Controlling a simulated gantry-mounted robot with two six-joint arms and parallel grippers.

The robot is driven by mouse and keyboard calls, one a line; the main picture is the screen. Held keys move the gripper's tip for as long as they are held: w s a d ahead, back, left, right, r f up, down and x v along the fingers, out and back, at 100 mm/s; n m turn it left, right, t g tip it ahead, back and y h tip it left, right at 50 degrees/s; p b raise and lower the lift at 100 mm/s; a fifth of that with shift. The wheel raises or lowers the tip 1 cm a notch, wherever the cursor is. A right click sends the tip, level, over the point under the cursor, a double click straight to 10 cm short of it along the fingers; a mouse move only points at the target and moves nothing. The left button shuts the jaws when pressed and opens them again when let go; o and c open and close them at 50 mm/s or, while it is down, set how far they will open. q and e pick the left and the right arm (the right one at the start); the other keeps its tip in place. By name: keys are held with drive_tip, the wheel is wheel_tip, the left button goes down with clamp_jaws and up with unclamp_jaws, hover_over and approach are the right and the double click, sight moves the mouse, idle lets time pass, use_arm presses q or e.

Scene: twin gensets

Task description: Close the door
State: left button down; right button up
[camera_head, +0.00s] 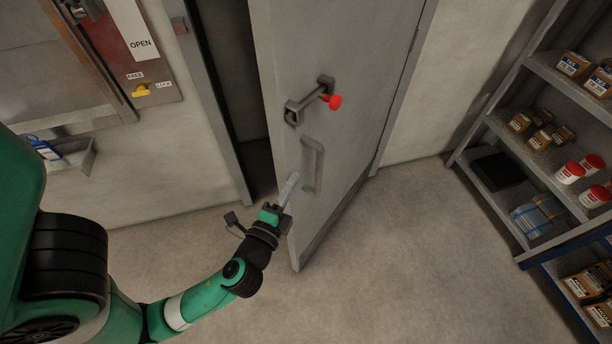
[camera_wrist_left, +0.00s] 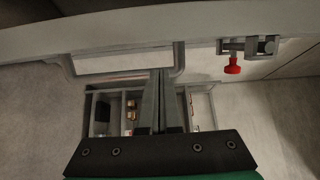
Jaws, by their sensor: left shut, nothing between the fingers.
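The grey door (camera_head: 345,60) stands ajar, with a dark gap between its free edge and the frame on the left. Its face carries a bar-shaped pull handle (camera_head: 312,165) and, above that, a latch (camera_head: 308,100) with a red knob (camera_head: 335,101). My left gripper (camera_head: 291,178) is shut and empty at the door's free edge, just left of the pull handle. In the left wrist view its closed fingers (camera_wrist_left: 160,75) overlap the handle's end (camera_wrist_left: 178,62); I cannot tell whether they touch. The red knob (camera_wrist_left: 232,65) hangs to their right there. My right gripper is out of view.
A shelf unit (camera_head: 512,215) with boxes and red-lidded jars stands at the right. A panel (camera_head: 140,60) with an OPEN label and a yellow switch (camera_head: 141,90) is on the left wall, above a small wall tray (camera_head: 78,160). The floor (camera_head: 400,260) before the door is clear.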

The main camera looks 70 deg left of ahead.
sight(306, 156)
use_arm(q)
drive_tip(key=x, duration=0.3)
drive_tip(key=p+x, duration=0.1)
drive_tip(key=x, duration=0.2)
drive_tip(key=f+x, duration=0.1)
drive_tip(key=x, duration=0.3)
drive_tip(key=shift+s+a+p, duration=0.1)
drive_tip(key=shift+s+p, duration=0.05)
drive_tip(key=shift+p, duration=0.2)
drive_tip(key=shift+r, duration=0.1)
